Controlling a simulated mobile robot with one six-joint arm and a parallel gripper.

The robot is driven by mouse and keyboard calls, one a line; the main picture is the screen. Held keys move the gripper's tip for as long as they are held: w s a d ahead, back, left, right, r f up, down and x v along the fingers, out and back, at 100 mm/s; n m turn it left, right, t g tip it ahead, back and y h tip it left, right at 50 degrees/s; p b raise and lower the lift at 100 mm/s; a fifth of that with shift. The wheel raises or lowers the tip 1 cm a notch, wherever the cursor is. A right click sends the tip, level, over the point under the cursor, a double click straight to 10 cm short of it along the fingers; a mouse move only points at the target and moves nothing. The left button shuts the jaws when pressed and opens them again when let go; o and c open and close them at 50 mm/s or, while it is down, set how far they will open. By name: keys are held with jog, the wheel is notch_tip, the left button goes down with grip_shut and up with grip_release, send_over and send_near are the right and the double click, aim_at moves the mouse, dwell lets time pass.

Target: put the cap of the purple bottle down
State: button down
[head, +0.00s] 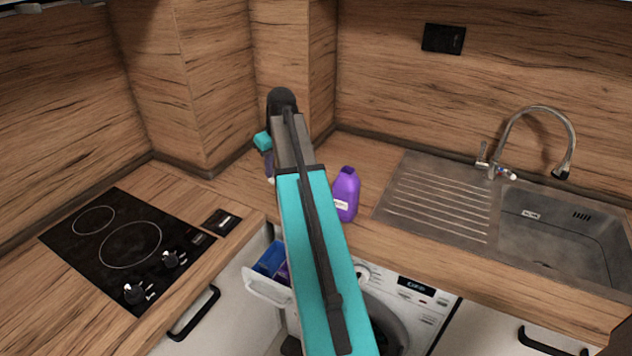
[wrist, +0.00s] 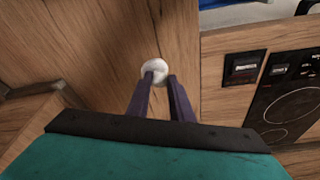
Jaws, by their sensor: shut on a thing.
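The purple bottle (head: 346,194) stands upright on the wooden counter, just left of the sink's drainboard, partly behind my arm. It shows no cap on its neck. My gripper (wrist: 160,76) is shut on a round white cap (wrist: 154,71), which sits at the fingertips in the wrist view. In the head view my gripper (head: 270,170) is left of the bottle, over the counter, mostly hidden by my arm. The cap shows there only as a small pale spot. I cannot tell how far the cap is above the counter.
A black hob (head: 128,248) is at the left and a steel sink (head: 560,232) at the right. Below the counter, the detergent drawer (head: 268,287) of the washing machine (head: 425,303) is pulled out. Bare counter (head: 232,185) lies left of my gripper.

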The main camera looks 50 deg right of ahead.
jog(key=s+d+r, duration=0.1)
jog(key=s+d, duration=0.1)
jog(key=d, duration=0.5)
jog(key=s+d+p, duration=0.1)
jog(key=s+d, duration=0.2)
jog(key=d, duration=0.4)
jog(key=shift+d+r, duration=0.35)
jog(key=shift+r, duration=0.05)
jog(key=r, duration=0.1)
jog(key=r+m+p, duration=0.1)
jog(key=shift+s+a+r, duration=0.1)
jog(key=shift+s+r, duration=0.1)
jog(key=shift+r, duration=0.2)
jog(key=shift+f, duration=0.15)
notch_tip(320, 180, down, 6)
jog(key=p, duration=0.2)
jog(key=shift+f+p, duration=0.85)
jog(key=shift+f, duration=1)
jog(key=shift+f, duration=0.1)
